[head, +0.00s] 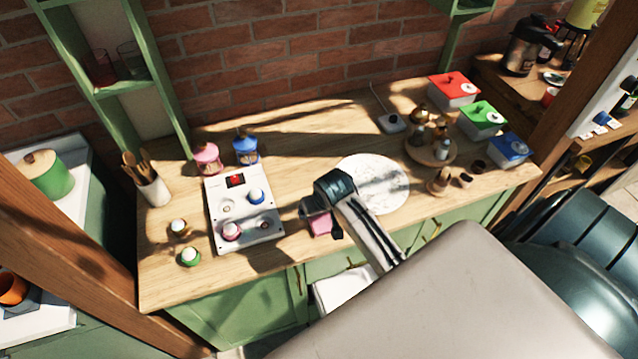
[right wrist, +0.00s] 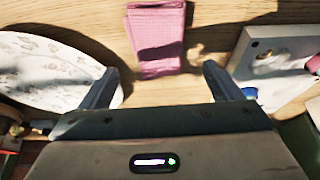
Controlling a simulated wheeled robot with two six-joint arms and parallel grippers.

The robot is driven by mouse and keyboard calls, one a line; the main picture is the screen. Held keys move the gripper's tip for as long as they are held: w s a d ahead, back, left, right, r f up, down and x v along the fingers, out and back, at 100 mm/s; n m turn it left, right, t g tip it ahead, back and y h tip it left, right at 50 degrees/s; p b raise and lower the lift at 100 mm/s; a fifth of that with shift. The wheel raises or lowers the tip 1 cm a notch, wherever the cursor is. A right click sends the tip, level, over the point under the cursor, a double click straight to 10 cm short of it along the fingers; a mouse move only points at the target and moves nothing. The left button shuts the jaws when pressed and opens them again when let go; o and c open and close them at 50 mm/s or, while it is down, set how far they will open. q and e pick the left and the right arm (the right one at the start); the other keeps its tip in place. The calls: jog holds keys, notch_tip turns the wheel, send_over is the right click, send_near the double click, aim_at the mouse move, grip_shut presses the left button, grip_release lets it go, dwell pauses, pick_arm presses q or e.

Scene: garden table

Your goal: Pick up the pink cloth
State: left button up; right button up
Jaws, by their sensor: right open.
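The pink cloth (head: 321,224) lies folded on the wooden table near its front edge, between the white panel box and the round pale plate. In the head view my right gripper (head: 320,211) is above it and hides part of it. In the right wrist view the pink cloth (right wrist: 158,38) lies flat, ahead of and between the fingers. My right gripper (right wrist: 160,85) is open, with nothing between its fingers. A shadow falls across the cloth. My left gripper is not in view.
The round marbled plate (head: 385,190) lies right of the cloth. The white panel box (head: 226,195) with knobs stands to the left. Pink and blue lidded jars (head: 246,150) stand behind it. A wooden tray (head: 430,152) with small items is at the right. Bare wood (head: 300,150) lies behind the cloth.

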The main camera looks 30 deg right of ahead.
aim_at(320, 217)
jog(key=shift+w+d+f+p, duration=0.1)
jog(key=shift+w+f+p, duration=0.15)
jog(key=shift+p, duration=0.05)
jog(key=p+x, duration=0.1)
jog(key=x, duration=0.1)
jog(key=shift+w+d+f, duration=0.1)
jog(key=shift+d+f, duration=0.05)
jog(key=shift+f, duration=0.2)
jog(key=shift+w+f+p, duration=0.3)
jog(key=shift+f, duration=0.3)
jog(key=c, duration=0.9)
